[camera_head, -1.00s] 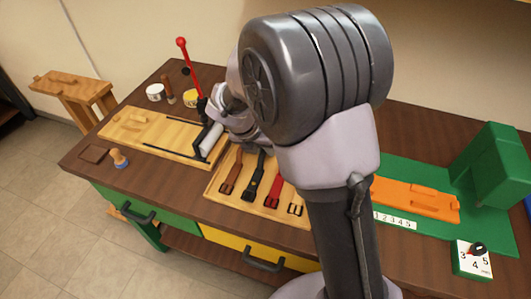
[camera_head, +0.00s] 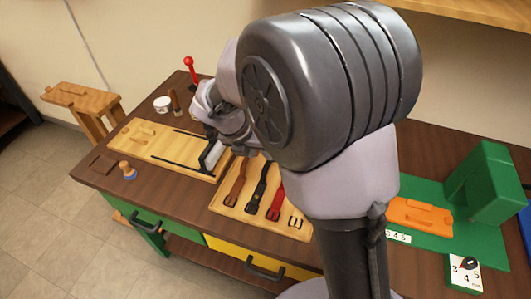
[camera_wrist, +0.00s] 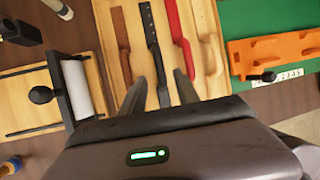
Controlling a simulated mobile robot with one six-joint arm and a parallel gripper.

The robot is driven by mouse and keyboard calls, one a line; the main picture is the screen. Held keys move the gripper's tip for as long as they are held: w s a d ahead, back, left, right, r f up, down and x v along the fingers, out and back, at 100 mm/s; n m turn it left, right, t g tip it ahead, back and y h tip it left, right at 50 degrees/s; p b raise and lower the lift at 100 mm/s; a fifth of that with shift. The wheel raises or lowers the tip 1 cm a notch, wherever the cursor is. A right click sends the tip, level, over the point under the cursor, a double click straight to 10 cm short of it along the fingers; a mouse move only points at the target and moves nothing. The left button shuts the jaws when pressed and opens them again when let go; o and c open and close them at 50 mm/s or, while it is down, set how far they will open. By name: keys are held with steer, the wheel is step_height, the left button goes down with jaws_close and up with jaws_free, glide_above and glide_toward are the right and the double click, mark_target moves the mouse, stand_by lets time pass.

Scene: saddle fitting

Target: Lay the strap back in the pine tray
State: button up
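The pine tray (camera_head: 225,205) lies on the bench with a brown strap (camera_head: 236,182), a black strap (camera_head: 257,188) and a red strap (camera_head: 277,202) side by side. No strap is visibly held. In the head view my arm hides the tray's far right part and the fingertips.
Left of the tray is a wooden board with a pale roller (camera_wrist: 76,88) and black bars. A red-knobbed lever (camera_head: 188,62) stands behind it. A green mat with an orange block (camera_head: 418,216) and a green machine (camera_head: 483,190) are right. A numbered dial box (camera_head: 463,274) sits at the front.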

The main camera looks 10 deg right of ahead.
steer(key=s+d+r+m+y, duration=0.1)
steer(key=s+r+m+y, duration=0.1)
steer(key=s+r+m, duration=0.75)
steer(key=s+a+r+m+t+y, duration=0.1)
steer(key=s+r+m+y, duration=0.1)
steer(key=s+m, duration=0.5)
steer(key=s+r+m+t+y, duration=0.2)
steer(key=s+m, duration=0.5)
steer(key=m, duration=1)
steer(key=shift+a+r+m+p, duration=0.35)
steer(key=shift+a+r+p, duration=0.05)
steer(key=shift+r, duration=0.4)
